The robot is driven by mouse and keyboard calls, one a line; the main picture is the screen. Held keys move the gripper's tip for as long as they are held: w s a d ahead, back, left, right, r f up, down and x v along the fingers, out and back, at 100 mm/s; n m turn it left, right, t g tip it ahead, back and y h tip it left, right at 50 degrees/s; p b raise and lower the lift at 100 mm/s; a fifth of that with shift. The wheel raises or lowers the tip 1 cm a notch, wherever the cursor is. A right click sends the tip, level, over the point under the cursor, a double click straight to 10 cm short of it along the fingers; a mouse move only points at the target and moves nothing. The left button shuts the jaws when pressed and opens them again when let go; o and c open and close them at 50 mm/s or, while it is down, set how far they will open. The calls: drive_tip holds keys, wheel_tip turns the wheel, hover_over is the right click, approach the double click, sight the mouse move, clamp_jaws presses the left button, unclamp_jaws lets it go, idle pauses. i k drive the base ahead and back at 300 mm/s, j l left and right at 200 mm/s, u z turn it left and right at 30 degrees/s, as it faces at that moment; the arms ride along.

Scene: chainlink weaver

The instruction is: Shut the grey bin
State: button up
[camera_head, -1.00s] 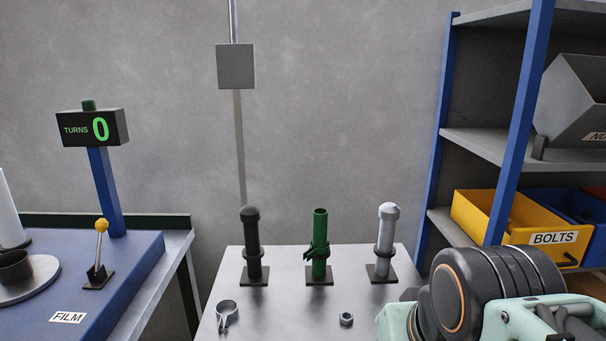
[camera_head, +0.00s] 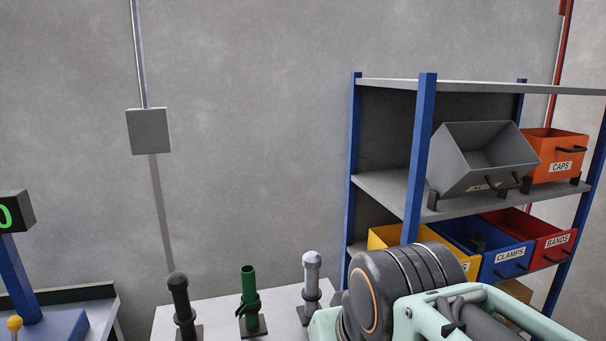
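The grey bin (camera_head: 462,183) is on the middle shelf of the blue-posted rack at the right. It is tilted forward on its mounts, with its open top and empty-looking inside facing me. A dark handle shows low on its front, beside a partly hidden label. My arm, with a dark round joint and pale green links, fills the lower right below the bin. My gripper is outside the view, so its state is hidden.
An orange CAPS bin (camera_head: 557,153) stands right of the grey bin. Yellow (camera_head: 383,237), blue CLAMPS (camera_head: 500,262) and red BANDS (camera_head: 550,243) bins sit below. A table (camera_head: 222,312) holds several upright posts. A blue rack post (camera_head: 421,150) stands just left of the grey bin.

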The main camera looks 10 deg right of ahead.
sight(472, 158)
drive_tip(key=z, duration=1.4)
